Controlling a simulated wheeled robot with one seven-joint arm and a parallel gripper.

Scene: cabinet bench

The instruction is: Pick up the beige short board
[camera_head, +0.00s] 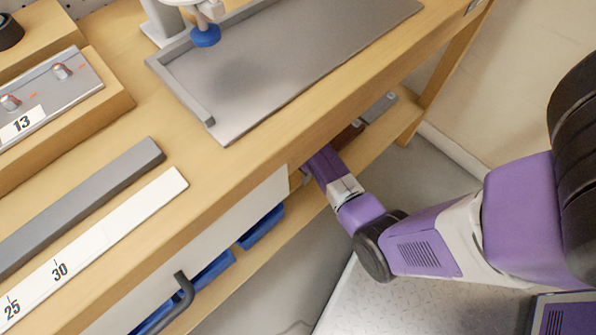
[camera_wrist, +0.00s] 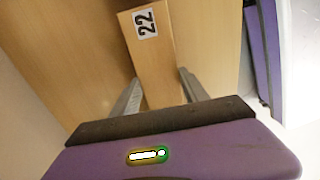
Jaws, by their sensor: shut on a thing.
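The beige short board (camera_wrist: 155,65), with a white label reading 22, sits between the two grey fingers of my gripper (camera_wrist: 160,78) in the wrist view. The fingers are shut on its sides. The board's near end is hidden behind my gripper's dark front edge. In the head view my purple arm reaches in under the front edge of the bench (camera_head: 115,115). There the fingertips are hidden by the bench, and I cannot clearly tell the board.
A lower shelf (camera_head: 404,118) with a few flat pieces runs under the bench. Blue bins (camera_head: 262,227) and a white front with a dark handle (camera_head: 183,290) are to the left. A grey plate (camera_head: 300,50) lies on top. Open floor lies in front.

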